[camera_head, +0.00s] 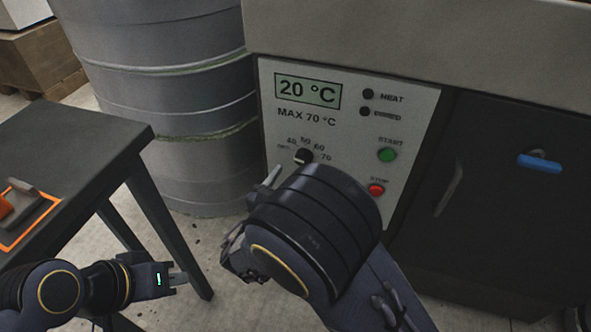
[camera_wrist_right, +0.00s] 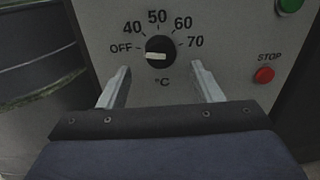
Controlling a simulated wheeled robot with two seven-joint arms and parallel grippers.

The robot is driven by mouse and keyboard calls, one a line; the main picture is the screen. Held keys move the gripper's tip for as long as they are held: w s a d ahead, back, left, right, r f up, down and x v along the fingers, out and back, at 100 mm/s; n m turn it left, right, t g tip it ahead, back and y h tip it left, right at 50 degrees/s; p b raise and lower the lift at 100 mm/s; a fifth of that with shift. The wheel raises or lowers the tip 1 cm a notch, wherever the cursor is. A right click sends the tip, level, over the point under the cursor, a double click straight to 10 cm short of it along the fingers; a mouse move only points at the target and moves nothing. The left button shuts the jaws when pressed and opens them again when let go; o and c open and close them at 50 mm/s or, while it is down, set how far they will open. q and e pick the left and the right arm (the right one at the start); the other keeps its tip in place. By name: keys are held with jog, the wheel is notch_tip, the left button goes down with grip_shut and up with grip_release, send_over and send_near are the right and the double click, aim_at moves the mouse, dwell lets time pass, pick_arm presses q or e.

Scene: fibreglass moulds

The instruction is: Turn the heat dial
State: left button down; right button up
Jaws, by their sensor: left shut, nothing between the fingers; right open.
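The heat dial (camera_head: 303,156) is a small black knob with a white pointer on the oven's pale control panel (camera_head: 270,130). In the right wrist view the dial (camera_wrist_right: 160,46) has marks OFF, 40, 50, 60 and 70 around it, and its pointer lies toward OFF. My right gripper (camera_wrist_right: 160,68) is open, its fingers apart below and to either side of the dial, with nothing between them. In the head view my right wrist hides most of this gripper. My left gripper (camera_head: 178,278) is shut and empty, low at the left by the table leg.
The display (camera_head: 308,91) reads 20 °C. A green START button (camera_head: 387,155) and red STOP button (camera_head: 376,190) sit right of the dial. A grey drum (camera_head: 165,90) stands left of the panel. A dark table (camera_head: 80,150) is at the left.

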aim_at(301, 162)
jog(key=shift+b+x, duration=0.4)
jog(key=shift+x, duration=1.65)
jog(key=c, duration=1)
jog(key=shift+m+y+b, duration=0.3)
jog(key=shift+m+b, duration=2.7)
jog(key=shift+m, duration=0.8)
